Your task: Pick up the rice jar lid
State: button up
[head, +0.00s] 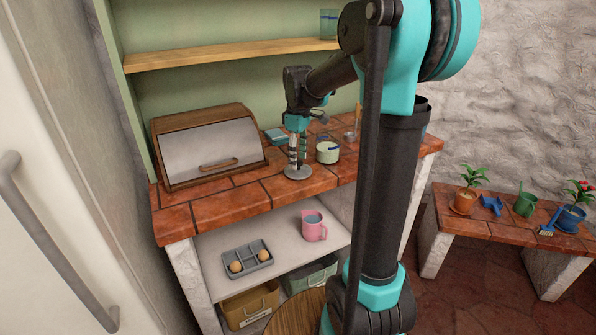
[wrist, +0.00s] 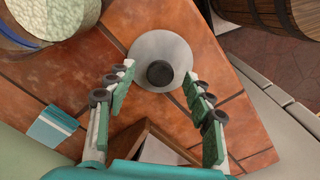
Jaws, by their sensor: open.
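The rice jar lid, a grey round disc (head: 297,176) with a dark knob, lies flat on the tiled counter near its front edge. In the wrist view the lid (wrist: 160,45) is just beyond my fingertips, with its knob between the lines of the two fingers. My gripper (head: 298,162) points down right over the lid. In the wrist view my gripper (wrist: 160,76) is open, its fingers apart on either side of the knob with nothing held. I cannot tell whether the fingertips touch the lid. An open jar with pale contents (head: 328,152) stands right of the lid.
A wooden bread box (head: 208,150) stands left of my gripper on the counter (head: 240,199). A teal flat item (wrist: 52,128) lies behind. An upper wooden shelf (head: 220,53) runs above.

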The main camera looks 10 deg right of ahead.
jog(key=shift+f, duration=1.2)
grip_shut()
